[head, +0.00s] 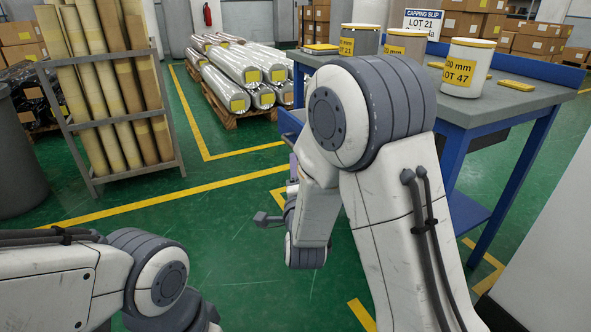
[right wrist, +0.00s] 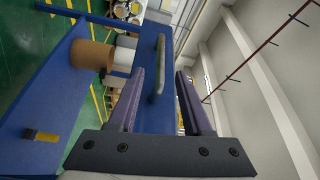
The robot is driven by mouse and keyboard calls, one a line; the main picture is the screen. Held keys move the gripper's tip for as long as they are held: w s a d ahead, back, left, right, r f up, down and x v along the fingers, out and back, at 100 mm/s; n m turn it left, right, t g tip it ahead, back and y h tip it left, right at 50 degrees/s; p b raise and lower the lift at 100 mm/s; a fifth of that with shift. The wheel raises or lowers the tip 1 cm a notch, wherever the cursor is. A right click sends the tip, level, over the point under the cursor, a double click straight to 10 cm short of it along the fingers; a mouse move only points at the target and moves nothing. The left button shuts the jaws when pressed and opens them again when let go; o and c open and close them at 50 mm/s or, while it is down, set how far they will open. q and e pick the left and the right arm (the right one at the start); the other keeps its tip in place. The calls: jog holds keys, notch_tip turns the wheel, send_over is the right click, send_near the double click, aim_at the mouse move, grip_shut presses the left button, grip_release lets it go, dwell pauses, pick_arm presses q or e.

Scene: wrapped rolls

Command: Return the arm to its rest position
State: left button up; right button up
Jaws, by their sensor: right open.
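My right arm (head: 400,215) fills the middle of the head view, bent down in front of the workbench. Its gripper (head: 277,208) hangs low over the green floor, left of the bench, partly hidden behind my arm.
A rack of tall rolls (head: 110,90) and a pallet of wrapped rolls (head: 238,75) stand behind. Green floor lies clear between.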

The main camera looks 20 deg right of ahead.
jog(key=s+a+f+n+g+y+p, duration=0.1)
jog(key=s+a+f+n+g+y, duration=0.3)
jog(key=s+a+n, duration=0.35)
jog(key=s+a+f+n+g+y+p, duration=0.1)
jog(key=s+a+f+n+g+y, duration=0.15)
jog(key=s+a+n+g, duration=0.55)
jog(key=s+d+r+n+g+h, duration=0.1)
jog(key=s+d+n+g+h, duration=0.15)
jog(key=s+n+g, duration=1.05)
jog(key=s+r+m+t+p, duration=0.1)
jog(key=s+r+t+p, duration=0.2)
jog(key=r+p, duration=1.6)
jog(key=s+d+r+m+t+p, duration=0.1)
jog(key=s+r+m+t+p, duration=0.1)
jog(key=r+p, duration=1.7)
jog(key=shift+s+r+t+y+p, duration=0.25)
jog(key=shift+s+t, duration=0.25)
jog(key=shift+t, duration=0.3)
jog(key=shift+d+f, duration=0.1)
jog(key=shift+d, duration=0.05)
